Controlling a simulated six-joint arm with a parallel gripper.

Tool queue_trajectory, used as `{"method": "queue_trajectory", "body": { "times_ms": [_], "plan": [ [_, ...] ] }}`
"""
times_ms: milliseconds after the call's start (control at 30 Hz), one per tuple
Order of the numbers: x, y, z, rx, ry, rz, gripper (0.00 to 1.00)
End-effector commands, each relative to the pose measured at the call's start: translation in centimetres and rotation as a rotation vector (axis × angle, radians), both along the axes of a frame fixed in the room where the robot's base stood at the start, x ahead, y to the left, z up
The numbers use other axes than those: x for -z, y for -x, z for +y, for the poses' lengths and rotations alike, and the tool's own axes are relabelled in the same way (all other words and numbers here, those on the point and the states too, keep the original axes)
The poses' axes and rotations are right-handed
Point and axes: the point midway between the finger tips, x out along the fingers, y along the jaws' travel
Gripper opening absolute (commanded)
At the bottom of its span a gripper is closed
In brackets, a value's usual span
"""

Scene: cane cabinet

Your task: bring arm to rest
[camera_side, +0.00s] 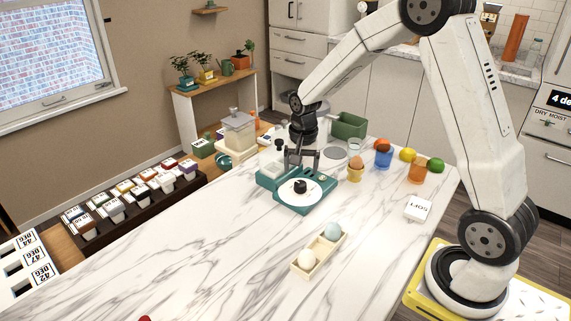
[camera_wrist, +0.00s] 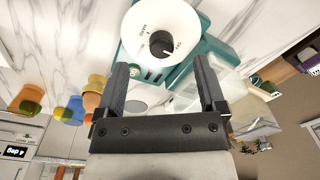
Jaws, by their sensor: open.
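My gripper (camera_side: 301,158) is open and points down over the back part of a teal appliance (camera_side: 318,198) on the marble table. The appliance has a white round dial plate with a black knob (camera_side: 300,186). In the wrist view, my gripper (camera_wrist: 160,85) has its two dark fingers spread wide with nothing held between them. The white dial and black knob (camera_wrist: 162,44) show beyond the fingertips. The side view does not show clearly how much height separates the fingers from the appliance.
Near the gripper stand an egg in a yellow cup (camera_side: 355,170), a blue cup (camera_side: 383,158), an orange cup (camera_side: 417,172), a green bin (camera_side: 349,125) and a clear container (camera_side: 239,131). A wooden tray (camera_side: 312,265) holds two eggs. A white block (camera_side: 417,209) lies right. The table's front left is mostly clear.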

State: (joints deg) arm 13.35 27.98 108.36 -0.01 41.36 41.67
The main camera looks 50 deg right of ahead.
Motion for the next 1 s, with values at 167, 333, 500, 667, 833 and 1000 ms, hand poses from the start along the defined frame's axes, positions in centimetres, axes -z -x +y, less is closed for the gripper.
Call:
{"method": "queue_trajectory", "body": {
  "times_ms": [167, 333, 500, 667, 833, 1000],
  "plan": [
    [-1.0, 3.1, 3.2, -0.233, 0.020, -0.043, 0.89],
    [-1.5, 6.5, 5.9, -0.470, 0.047, -0.087, 0.89],
    [-1.6, 10.2, 8.2, -0.698, 0.078, -0.129, 0.89],
    [-1.4, 12.9, 9.5, -0.860, 0.104, -0.157, 0.89],
    [-1.3, 14.3, 10.1, -0.944, 0.119, -0.172, 0.89],
    [-1.2, 14.6, 10.2, -0.958, 0.122, -0.173, 0.89]
  ]
}}
